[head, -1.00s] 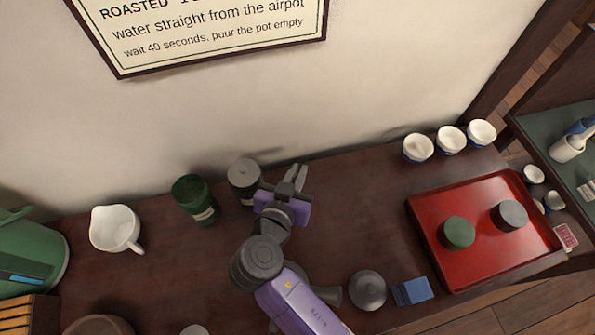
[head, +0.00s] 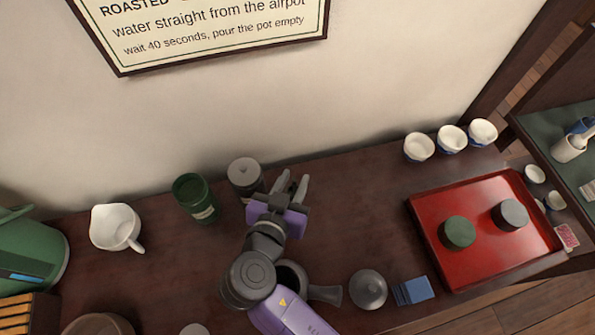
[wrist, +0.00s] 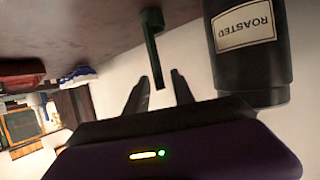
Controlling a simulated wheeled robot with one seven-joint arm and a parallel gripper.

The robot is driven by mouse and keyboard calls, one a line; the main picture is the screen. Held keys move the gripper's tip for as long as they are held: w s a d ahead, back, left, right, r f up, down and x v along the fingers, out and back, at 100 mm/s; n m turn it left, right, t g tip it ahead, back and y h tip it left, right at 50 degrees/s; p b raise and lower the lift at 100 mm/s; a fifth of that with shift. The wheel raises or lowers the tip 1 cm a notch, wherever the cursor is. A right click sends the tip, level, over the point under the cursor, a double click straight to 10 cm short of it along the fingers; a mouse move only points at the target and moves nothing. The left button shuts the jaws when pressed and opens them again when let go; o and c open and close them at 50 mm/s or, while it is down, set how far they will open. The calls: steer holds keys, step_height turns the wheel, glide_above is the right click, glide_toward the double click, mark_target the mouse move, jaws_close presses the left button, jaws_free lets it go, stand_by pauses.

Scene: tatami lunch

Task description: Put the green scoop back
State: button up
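The green scoop (wrist: 152,45) shows in the wrist view as a thin upright green piece against the dark tabletop, its narrow end between my two fingers. I cannot make it out in the head view. My gripper (head: 291,188) is open, with a gap visible on both sides of the scoop in the wrist view (wrist: 158,88). The dark canister (head: 245,174) is close left of my gripper in the head view; its "ROASTED" label shows in the wrist view (wrist: 250,45). The open green canister (head: 195,198) stands further left.
A white pitcher (head: 116,228) stands at left. A dark teapot (head: 292,278) sits beside my arm, with a round grey lid (head: 368,289) and blue packet (head: 413,290) to its right. A red tray (head: 475,265) holds a green lid (head: 458,232) and a dark lid (head: 510,215). White cups (head: 419,147) line the back.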

steer(key=v, duration=0.8)
steer(key=shift+s, duration=0.25)
steer(key=shift+r, duration=0.15)
